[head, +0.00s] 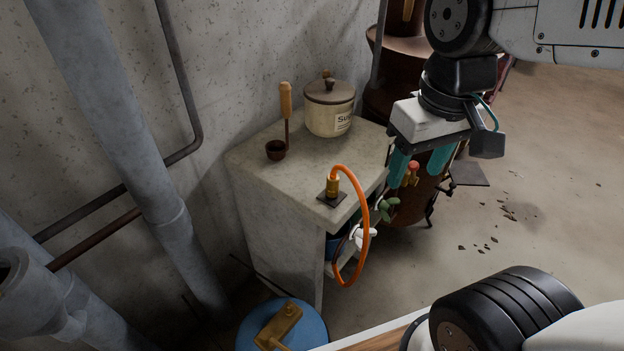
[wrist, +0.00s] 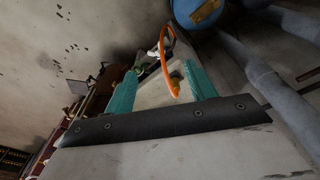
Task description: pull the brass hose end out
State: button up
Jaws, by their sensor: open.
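The brass hose end (head: 333,186) stands upright on a small dark plate (head: 331,199) at the front corner of the counter top. An orange hose (head: 365,222) arches from its top and loops down past the counter's front edge. In the wrist view the brass end (wrist: 175,84) and orange hose (wrist: 168,62) show between the fingers, some way beyond them. My gripper (head: 418,170) has teal fingers, is open and empty, and is to the right of the hose end, apart from it. It also shows in the wrist view (wrist: 165,88).
On the counter (head: 245,158) stand a lidded sugar jar (head: 329,118) and a dark scoop (head: 277,150) with a wooden handle. A red-knobbed valve (head: 412,170) is behind my fingers. A blue drum (head: 255,325) is below. Grey pipes (head: 130,110) run along the left wall.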

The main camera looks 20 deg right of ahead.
jog(key=w+f+n, duration=0.2)
jog(key=w+f, duration=0.2)
jog(key=w, duration=0.6)
jog(key=n+g, duration=0.1)
jog(key=n, duration=0.3)
send_over(333, 177)
jog(key=f, duration=1.3)
jog(key=shift+w+a, duration=0.25)
jog(key=shift+w, duration=0.05)
jog(key=f, duration=0.8)
jog(key=shift+s+d, duration=0.25)
jog(key=c, duration=1.1)
